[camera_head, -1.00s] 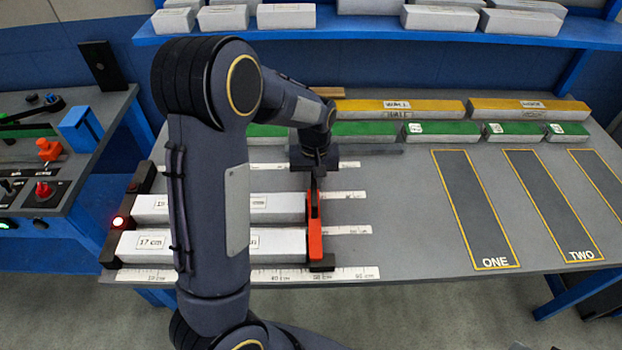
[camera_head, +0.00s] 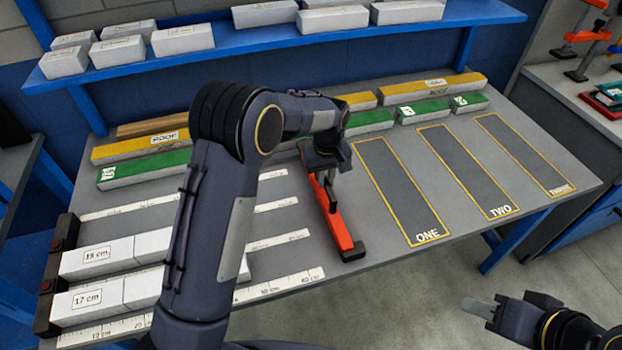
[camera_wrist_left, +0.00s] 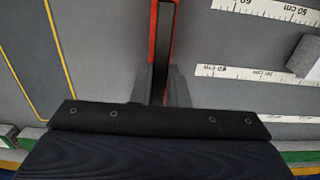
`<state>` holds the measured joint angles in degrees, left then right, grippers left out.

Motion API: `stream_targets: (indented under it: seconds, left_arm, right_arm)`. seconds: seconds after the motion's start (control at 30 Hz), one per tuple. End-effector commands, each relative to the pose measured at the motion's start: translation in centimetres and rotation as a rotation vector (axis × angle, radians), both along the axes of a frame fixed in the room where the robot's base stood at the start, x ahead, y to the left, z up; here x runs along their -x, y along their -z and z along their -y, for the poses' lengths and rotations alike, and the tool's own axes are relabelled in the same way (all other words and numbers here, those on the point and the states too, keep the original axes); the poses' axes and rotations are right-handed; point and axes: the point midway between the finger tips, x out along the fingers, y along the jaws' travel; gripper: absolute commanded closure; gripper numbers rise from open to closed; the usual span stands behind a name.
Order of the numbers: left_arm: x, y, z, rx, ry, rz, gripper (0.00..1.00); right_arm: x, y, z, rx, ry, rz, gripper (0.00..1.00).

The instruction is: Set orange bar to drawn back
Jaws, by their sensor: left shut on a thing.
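The orange bar (camera_head: 335,225) lies across the grey table, with a black foot at its near end. It stands to the right of the ends of the ruler strips (camera_head: 290,285), apart from the white blocks (camera_head: 145,287). My left gripper (camera_head: 326,168) is shut on the bar near its far end. In the left wrist view the bar (camera_wrist_left: 153,40) runs up from between the left fingers (camera_wrist_left: 160,88). My right gripper (camera_head: 485,308) hangs at the lower right, off the table; its finger gap is unclear. My left arm hides part of the blocks and rulers.
Outlined slots ONE (camera_head: 400,190), TWO (camera_head: 464,170) and a third lie to the bar's right, empty. Green blocks (camera_head: 145,168) and yellow blocks (camera_head: 140,146) line the table's back. Black stops (camera_head: 52,275) stand at the left. A blue shelf (camera_head: 270,40) with white blocks is above.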

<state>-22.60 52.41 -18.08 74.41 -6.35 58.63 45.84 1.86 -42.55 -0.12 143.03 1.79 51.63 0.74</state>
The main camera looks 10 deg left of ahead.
Motion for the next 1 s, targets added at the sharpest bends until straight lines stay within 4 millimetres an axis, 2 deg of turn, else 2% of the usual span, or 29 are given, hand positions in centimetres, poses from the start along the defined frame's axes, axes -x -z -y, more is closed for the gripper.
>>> stream_targets:
  seconds: [0.4, 0.43, 0.6, 0.87, 1.0]
  left_arm:
    - [-0.4, -0.1, 0.6, 0.006, 0.0, 0.006, 1.0]
    - [-0.4, -0.1, 0.7, 0.006, 0.0, 0.006, 0.84]
    - [-0.4, -0.1, 0.6, 0.004, 0.0, 0.005, 0.64]
    - [-0.3, -0.1, 0.4, 0.001, 0.0, 0.002, 0.64]
    - [-0.4, -1.2, 0.4, 0.002, 0.0, 0.005, 0.64]
  right_arm:
    - [0.0, -0.1, 0.0, 0.0, 0.0, 0.0, 0.64]
    - [0.0, -0.1, 0.0, 0.0, 0.0, 0.0, 0.64]
    - [0.0, -0.1, 0.0, 0.0, 0.0, 0.0, 0.64]
    - [0.0, 0.0, 0.0, 0.0, 0.0, 0.0, 0.64]
    - [0.0, 0.2, 0.0, 0.0, 0.0, 0.0, 0.64]
